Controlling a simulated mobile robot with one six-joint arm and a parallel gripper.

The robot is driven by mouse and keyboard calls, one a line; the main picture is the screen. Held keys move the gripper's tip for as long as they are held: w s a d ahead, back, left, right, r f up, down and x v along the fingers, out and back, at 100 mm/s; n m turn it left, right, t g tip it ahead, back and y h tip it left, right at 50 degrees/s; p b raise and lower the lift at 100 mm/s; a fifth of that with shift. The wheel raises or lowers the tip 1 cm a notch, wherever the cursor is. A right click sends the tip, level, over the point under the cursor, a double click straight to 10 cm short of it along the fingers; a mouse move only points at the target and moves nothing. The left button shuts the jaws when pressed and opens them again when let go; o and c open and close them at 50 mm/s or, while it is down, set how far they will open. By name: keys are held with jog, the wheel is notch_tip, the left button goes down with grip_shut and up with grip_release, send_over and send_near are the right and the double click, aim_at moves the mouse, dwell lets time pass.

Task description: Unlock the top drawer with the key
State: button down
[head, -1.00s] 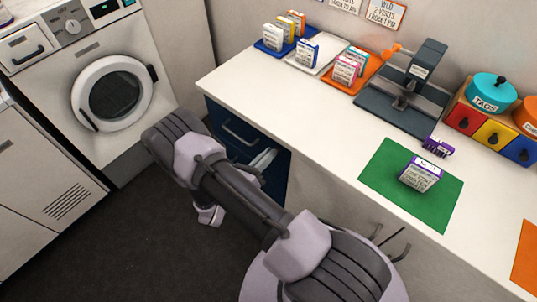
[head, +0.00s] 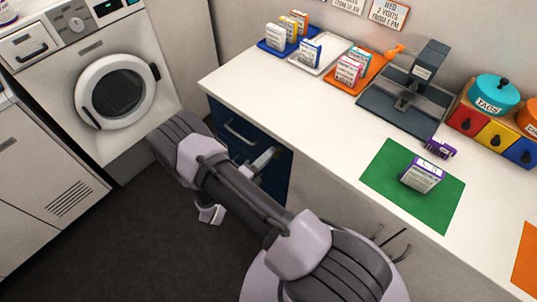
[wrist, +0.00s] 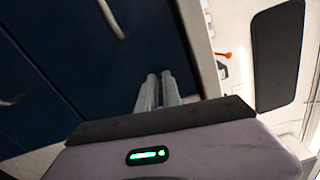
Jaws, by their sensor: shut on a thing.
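The navy drawer unit (head: 222,117) stands under the left end of the white counter. Its top drawer has a silver bar handle (head: 240,133) and is shut. In the wrist view the navy fronts (wrist: 60,50) fill the upper left, with a handle (wrist: 112,18) at the top. My gripper (head: 270,155) is in front of the unit's right part, partly behind my arm. In the wrist view its two pale fingers (wrist: 157,84) are close together, pointing at the dark front. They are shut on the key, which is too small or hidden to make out. The lock is not distinguishable.
The counter (head: 300,110) overhangs the drawers, close above my gripper. On it are trays of small boxes (head: 350,70), a grey press (head: 415,85) and a green mat (head: 400,165) with a purple-and-white box. A washer (head: 115,90) stands left; the dark floor between is open.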

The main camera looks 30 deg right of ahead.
jog(key=shift+f+n, duration=0.1)
jog(key=shift+n, duration=1)
jog(key=c, duration=1.5)
grip_release()
jog(key=p+v, duration=0.2)
jog(key=v, duration=1.5)
jog(key=shift+s+a+p, duration=0.1)
jog(key=shift+a+p, duration=0.1)
jog(key=shift+p, duration=0.15)
